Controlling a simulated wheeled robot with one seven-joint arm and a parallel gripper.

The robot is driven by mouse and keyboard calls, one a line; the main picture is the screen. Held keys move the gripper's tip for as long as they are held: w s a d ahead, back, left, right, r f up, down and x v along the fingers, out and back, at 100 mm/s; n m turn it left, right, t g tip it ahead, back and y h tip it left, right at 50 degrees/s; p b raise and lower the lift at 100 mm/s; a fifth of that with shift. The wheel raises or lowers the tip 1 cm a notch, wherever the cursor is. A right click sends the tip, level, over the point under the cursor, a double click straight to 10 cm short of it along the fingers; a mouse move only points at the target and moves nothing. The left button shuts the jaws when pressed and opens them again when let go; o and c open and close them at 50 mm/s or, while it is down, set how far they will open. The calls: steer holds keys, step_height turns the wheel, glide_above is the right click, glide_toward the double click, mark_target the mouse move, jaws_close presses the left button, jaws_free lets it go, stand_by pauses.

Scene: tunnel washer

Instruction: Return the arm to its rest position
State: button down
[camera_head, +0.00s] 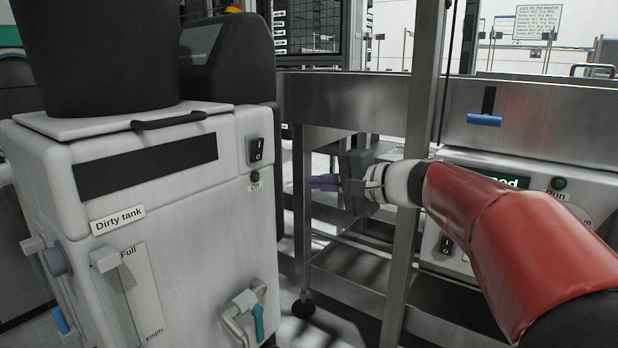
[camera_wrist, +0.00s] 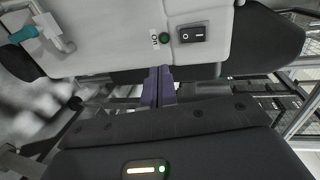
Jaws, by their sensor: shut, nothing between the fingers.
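My gripper (camera_head: 325,183) is at the end of my red-sleeved arm, in the middle of the head view. Its purple fingers point left towards the white dirty tank unit (camera_head: 180,235). The fingers are together with nothing between them. In the wrist view my gripper (camera_wrist: 158,88) shows the same purple fingers side by side, with the white unit's switch panel beyond them. A gap to the unit shows in the head view. My arm reaches in from the right, past a steel post.
A vertical steel post (camera_head: 415,150) stands right by my wrist. A steel frame with a lower shelf (camera_head: 350,290) lies below. A control panel (camera_head: 590,200) is behind my forearm. The dirty tank's black rocker switch (camera_head: 255,150) and green On light (camera_head: 255,177) face my gripper.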

stand_by(0.3)
steer(key=s+f+n+g+h, duration=0.25)
steer(key=s+f, duration=0.25)
steer(key=s, duration=0.3)
steer(key=s+f+n+g+h, duration=0.1)
steer(key=s+f+h, duration=0.2)
steer(key=s+f, duration=0.4)
steer(key=s+d+f+n+h, duration=0.4)
steer(key=s+d+f+h, duration=0.35)
steer(key=s, duration=0.65)
step_height(320, 180, up, 11)
steer(key=d+p, duration=0.2)
steer(key=p, duration=1)
steer(key=shift+s+d+f+y, duration=0.15)
steer(key=shift+d+f+y, duration=0.05)
steer(key=shift+y, duration=0.2)
steer(key=shift+a+g, duration=0.15)
steer(key=shift+g, duration=0.1)
